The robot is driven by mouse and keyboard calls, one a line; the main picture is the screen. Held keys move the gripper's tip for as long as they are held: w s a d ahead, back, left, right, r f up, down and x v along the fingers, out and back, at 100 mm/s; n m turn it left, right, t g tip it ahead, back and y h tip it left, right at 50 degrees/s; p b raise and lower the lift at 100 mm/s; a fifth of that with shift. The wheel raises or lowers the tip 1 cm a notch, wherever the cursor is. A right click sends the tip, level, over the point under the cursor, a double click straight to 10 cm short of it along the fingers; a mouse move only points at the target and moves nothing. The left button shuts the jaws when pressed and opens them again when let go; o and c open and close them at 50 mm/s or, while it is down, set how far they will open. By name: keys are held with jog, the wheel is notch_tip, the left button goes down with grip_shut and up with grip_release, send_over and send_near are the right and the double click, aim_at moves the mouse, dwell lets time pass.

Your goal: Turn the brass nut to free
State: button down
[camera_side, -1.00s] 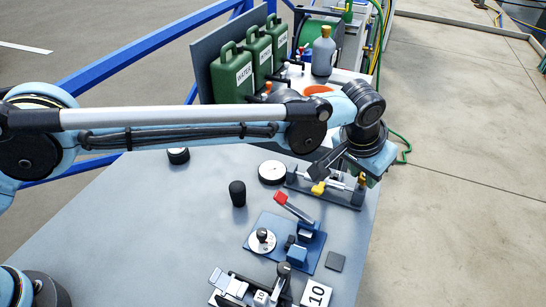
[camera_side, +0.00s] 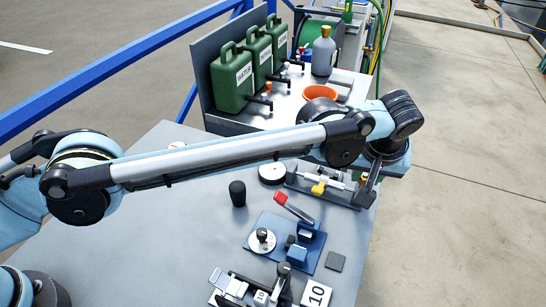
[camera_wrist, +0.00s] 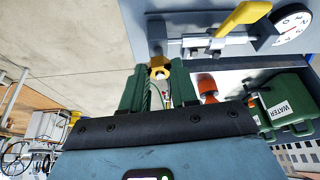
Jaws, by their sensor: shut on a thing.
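The brass nut (camera_wrist: 158,66) shows in the wrist view at the end of a pipe fitting with a yellow-handled valve (camera_wrist: 240,18). My gripper (camera_wrist: 157,80) has its green fingers on both sides of the nut and is shut on it. In the side view the nut (camera_side: 365,177) is a small gold spot at the right end of the valve fitting, partly hidden by my wrist. The yellow handle (camera_side: 319,188) is at the fitting's middle.
A white round gauge (camera_side: 272,173) and a black knob (camera_side: 237,193) stand left of the fitting. A red-handled clamp (camera_side: 294,207) is in front. Green water jugs (camera_side: 232,83), an orange bowl (camera_side: 320,94) and a grey bottle (camera_side: 324,52) stand behind. The bench's front left is clear.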

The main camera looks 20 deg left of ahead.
dwell(0.4)
jog(key=c, duration=0.9)
grip_release()
jog(key=shift+o, duration=0.2)
jog(key=shift+r, duration=0.1)
jog(key=v, duration=1.2)
